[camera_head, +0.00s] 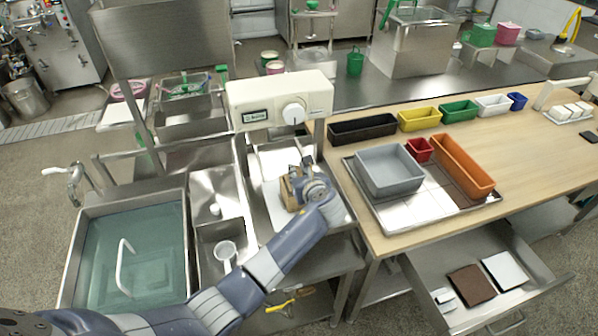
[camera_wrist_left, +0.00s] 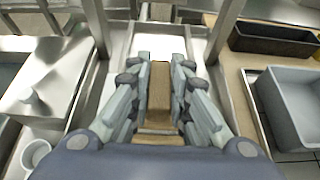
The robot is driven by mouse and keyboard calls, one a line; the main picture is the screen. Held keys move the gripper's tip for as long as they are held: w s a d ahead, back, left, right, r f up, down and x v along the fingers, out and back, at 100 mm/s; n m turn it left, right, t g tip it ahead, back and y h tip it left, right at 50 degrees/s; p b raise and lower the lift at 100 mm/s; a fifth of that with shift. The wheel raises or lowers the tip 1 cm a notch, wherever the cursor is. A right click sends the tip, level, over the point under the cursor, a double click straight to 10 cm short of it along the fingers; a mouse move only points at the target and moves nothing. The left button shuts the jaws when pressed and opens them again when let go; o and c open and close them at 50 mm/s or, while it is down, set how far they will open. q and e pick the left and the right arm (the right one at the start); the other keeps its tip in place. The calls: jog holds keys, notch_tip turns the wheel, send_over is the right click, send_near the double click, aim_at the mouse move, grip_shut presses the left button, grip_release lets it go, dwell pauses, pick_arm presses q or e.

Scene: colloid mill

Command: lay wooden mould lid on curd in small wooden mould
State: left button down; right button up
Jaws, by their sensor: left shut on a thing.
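My left gripper (camera_head: 300,178) is over the white work surface below the cream machine in the head view. In the left wrist view its fingers (camera_wrist_left: 160,80) are shut on a narrow wooden piece (camera_wrist_left: 160,93), which looks like the mould lid. A light wooden part (camera_head: 287,192) shows just left of the gripper in the head view. Whether it is the lid or the small mould I cannot tell, as the hand covers much of it. No curd can be made out. My right gripper is not in view.
The cream machine (camera_head: 279,101) with a dial stands just behind the hand. A steel sink with water (camera_head: 130,245) is at left. At right, a wooden table (camera_head: 375,240) bears a grey tub (camera_head: 388,170) and coloured bins. An open drawer (camera_head: 425,285) juts out below.

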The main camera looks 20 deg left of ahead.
pick_arm(q)
jog(key=shift+r, duration=0.1)
jog(key=shift+f+p, duration=0.3)
jog(key=shift+f, duration=0.45)
dwell(1.1)
jog(key=c, duration=0.9)
grip_release()
jog(key=shift+c, duration=0.2)
notch_tip(320, 180, up, 7)
jog(key=p, duration=0.8)
